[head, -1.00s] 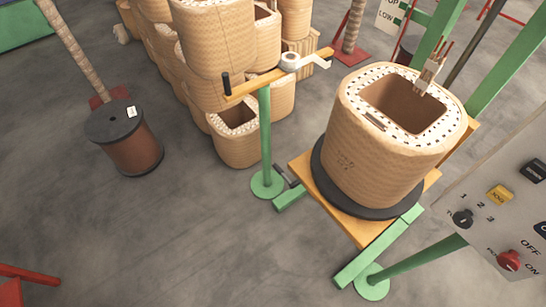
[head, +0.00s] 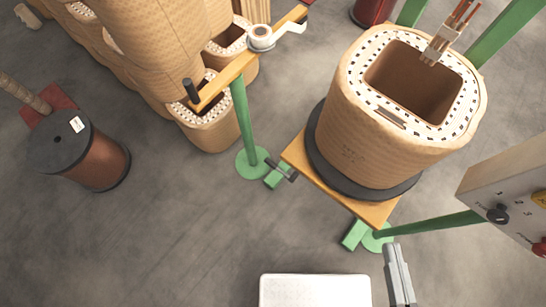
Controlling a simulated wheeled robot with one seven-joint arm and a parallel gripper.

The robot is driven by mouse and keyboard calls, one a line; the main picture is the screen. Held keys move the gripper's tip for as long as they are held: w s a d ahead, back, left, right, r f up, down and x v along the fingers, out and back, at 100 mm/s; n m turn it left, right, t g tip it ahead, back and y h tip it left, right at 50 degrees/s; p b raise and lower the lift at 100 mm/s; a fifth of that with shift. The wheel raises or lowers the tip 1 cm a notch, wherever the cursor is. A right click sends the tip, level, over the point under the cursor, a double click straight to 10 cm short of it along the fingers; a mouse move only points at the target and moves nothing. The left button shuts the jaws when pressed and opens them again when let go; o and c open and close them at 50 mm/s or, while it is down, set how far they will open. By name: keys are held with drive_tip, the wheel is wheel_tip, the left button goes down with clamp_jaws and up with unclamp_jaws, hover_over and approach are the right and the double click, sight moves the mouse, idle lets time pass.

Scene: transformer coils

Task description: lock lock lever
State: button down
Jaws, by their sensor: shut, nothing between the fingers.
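A small dark lever (head: 281,170) sticks out at the left edge of the orange platform (head: 298,152), beside a green base bar. It looks like the lock lever, but I cannot be sure. My gripper (head: 393,250) shows at the bottom, right of centre, as narrow grey fingers pointing up the picture. It is shut and empty, apart from the lever and to its lower right. A large tan woven coil (head: 350,145) stands upright on a black disc (head: 318,170) on the platform.
A green post (head: 242,115) with an orange crossbar and black handle stands left of the platform. Stacked coils (head: 150,45) are behind it. A spool (head: 95,160) stands far left. A control box (head: 510,190) is at right. The grey floor at lower left is clear.

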drive_tip(key=shift+f, duration=0.1)
drive_tip(key=w+a+f+n+t+y+b, duration=0.15)
drive_tip(key=w+f+n+b, duration=0.35)
drive_tip(key=f+n+b, duration=0.65)
drive_tip(key=w+a+f+n+t+y+b, duration=0.1)
drive_tip(key=w+f+n+t+y+b, duration=0.35)
drive_tip(key=f, duration=1.15)
drive_tip(key=w+a+f+n+g+y+b, duration=0.2)
drive_tip(key=w+a+f+n+y+b, duration=0.1)
drive_tip(key=f+n+b, duration=0.4)
drive_tip(key=w+a+f+n+g+y+b, duration=0.2)
drive_tip(key=w+f+n+b, duration=0.4)
drive_tip(key=f+n, duration=0.5)
drive_tip(key=w+a+f+n+g+y+b, duration=0.3)
drive_tip(key=w+a+f+n+y+b, duration=0.1)
drive_tip(key=f+n+b, duration=0.4)
drive_tip(key=shift+w+a+f+n+y, duration=0.3)
drive_tip(key=shift+w+a+f+n, duration=0.35)
drive_tip(key=shift+a+n, duration=0.2)
